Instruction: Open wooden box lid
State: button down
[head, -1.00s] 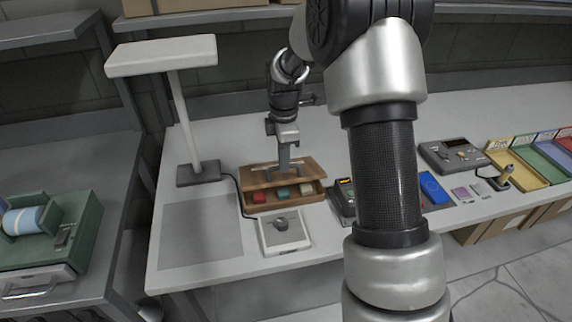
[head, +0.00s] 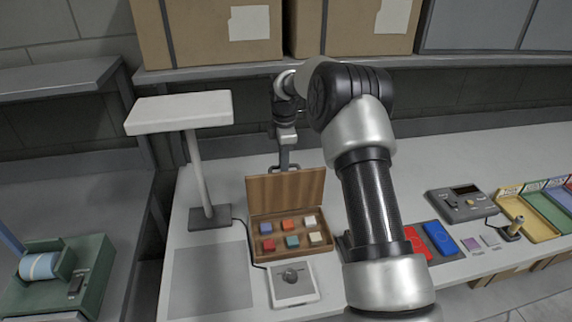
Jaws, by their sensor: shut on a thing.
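The wooden box (head: 265,252) sits on the bench with its front side toward me. Its lid (head: 287,194) is swung up and stands nearly upright at the back of the box. Inside are several coloured blocks in compartments, such as an orange block (head: 288,225) and a teal block (head: 292,241). My gripper (head: 285,165) is at the top edge of the lid, shut on the lid's handle (head: 286,168). The fingertips are small and partly hidden behind the lid.
A white lamp (head: 195,150) stands left of the box on a dark base. A white device with a knob (head: 292,281) sits in front of the box. A grey mat (head: 208,280) lies front left. Coloured trays (head: 530,215) and a grey control unit (head: 462,205) are at the right.

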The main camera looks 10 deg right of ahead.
jog(key=w+f, duration=0.2)
jog(key=w, duration=0.3)
jog(key=shift+w+f+p, duration=0.2)
jog(key=shift+w+p, duration=0.15)
jog(key=shift+w+r, duration=0.1)
jog(key=shift+w, duration=0.05)
jog(key=c, duration=1.8)
grip_release()
jog(key=shift+w, duration=0.1)
jog(key=shift+w+f, duration=0.25)
jog(key=shift+s+r, duration=0.1)
